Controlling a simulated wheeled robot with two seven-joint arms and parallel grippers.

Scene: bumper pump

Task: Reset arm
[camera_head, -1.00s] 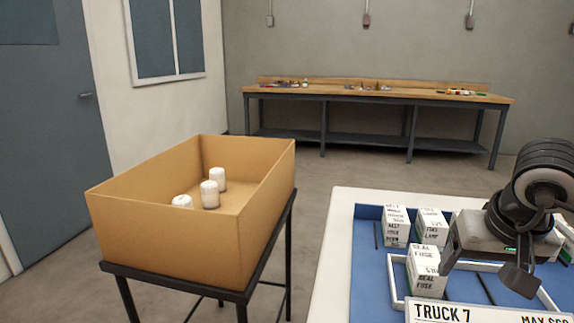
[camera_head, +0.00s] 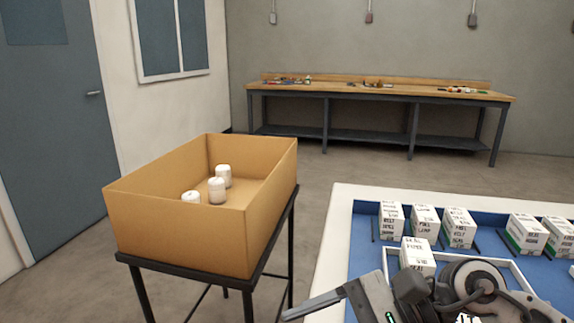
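My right gripper (camera_head: 345,298) is at the bottom of the head view, in front of the near part of the blue tray, with one grey finger pointing left past the tray's white edge. The rest of it runs below the picture, so I cannot tell whether it is open or shut. I see nothing held in the part that shows. My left gripper is not in view.
Several white labelled boxes (camera_head: 459,228) stand in the blue tray (camera_head: 362,262). One white box (camera_head: 417,254) stands just behind my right arm. A cardboard bin (camera_head: 180,225) with white capped items (camera_head: 217,190) stands left on a black stand. A workbench (camera_head: 380,92) is at the back.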

